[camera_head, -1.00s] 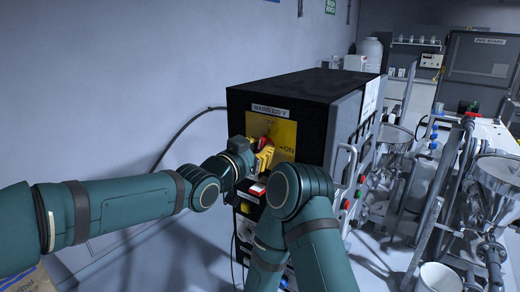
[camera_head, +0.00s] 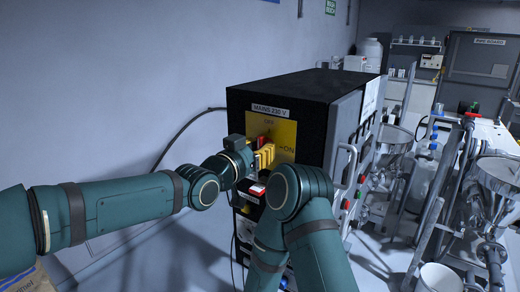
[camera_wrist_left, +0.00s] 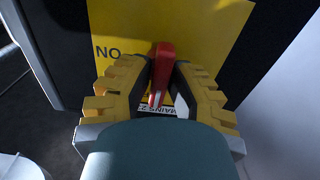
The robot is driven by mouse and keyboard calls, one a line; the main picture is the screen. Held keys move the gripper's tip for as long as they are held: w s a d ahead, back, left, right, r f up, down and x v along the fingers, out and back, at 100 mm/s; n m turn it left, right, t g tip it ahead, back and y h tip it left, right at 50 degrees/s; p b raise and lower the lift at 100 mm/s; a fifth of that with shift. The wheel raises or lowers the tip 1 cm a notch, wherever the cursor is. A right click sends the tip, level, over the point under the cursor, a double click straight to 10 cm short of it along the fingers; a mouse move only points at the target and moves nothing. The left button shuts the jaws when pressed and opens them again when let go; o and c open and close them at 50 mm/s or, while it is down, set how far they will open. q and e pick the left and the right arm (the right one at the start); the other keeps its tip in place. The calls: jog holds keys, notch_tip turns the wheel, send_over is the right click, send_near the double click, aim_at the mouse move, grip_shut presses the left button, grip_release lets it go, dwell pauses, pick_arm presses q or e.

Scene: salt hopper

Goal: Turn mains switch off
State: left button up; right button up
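The mains switch has a red handle (camera_head: 264,143) on a yellow plate (camera_head: 287,131), on the front of a black cabinet. OFF is marked at the plate's top and ON at its right. My left gripper (camera_head: 264,157) is at the plate, its yellow fingers partly hiding the handle. In the left wrist view the red handle (camera_wrist_left: 162,70) lies between the dark finger pads, which close in on its sides near the tips. It leans toward the OFF and MAINS label side; its exact angle is hard to tell. My right arm is bent in front; its gripper is not visible.
The black cabinet (camera_head: 300,88) stands against a pale wall. Metal funnels (camera_head: 396,139) and pipework fill the right side. A white bucket (camera_head: 438,278) stands at the lower right.

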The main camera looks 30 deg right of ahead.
pick_arm(q)
jog(key=shift+o, duration=1.3)
jog(key=shift+d, duration=0.1)
jog(key=v, duration=1.2)
